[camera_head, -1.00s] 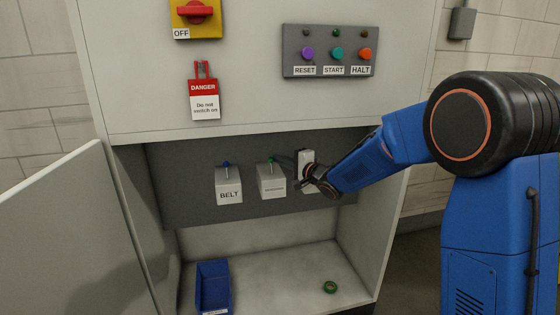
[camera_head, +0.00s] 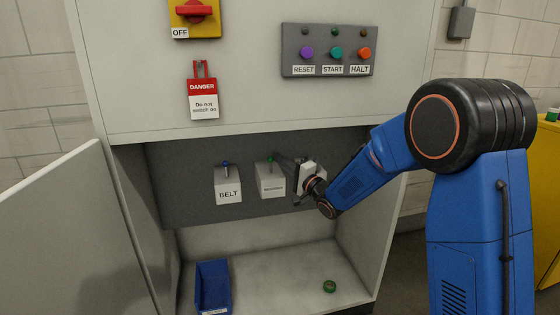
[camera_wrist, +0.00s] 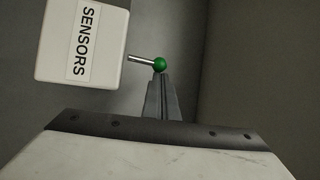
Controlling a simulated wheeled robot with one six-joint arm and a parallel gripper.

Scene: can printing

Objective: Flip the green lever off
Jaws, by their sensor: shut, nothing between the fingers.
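The green lever (camera_head: 270,159) sticks up from the top of the white middle box (camera_head: 271,182). In the wrist view, the lever's green ball (camera_wrist: 160,64) sits on a short metal rod beside the box labelled SENSORS (camera_wrist: 82,42). My gripper (camera_wrist: 161,78) is shut and empty, with its tips right at the ball's lower edge in that view. I cannot tell whether they touch it. In the head view my gripper (camera_head: 284,160) reaches in from the right, close beside the lever.
A BELT box (camera_head: 228,186) with a blue lever (camera_head: 226,163) stands left of it. Below are a blue bin (camera_head: 213,288) and a green ring (camera_head: 329,286). A control panel (camera_head: 328,50), a red danger tag (camera_head: 203,92) and an open door (camera_head: 60,230) are nearby.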

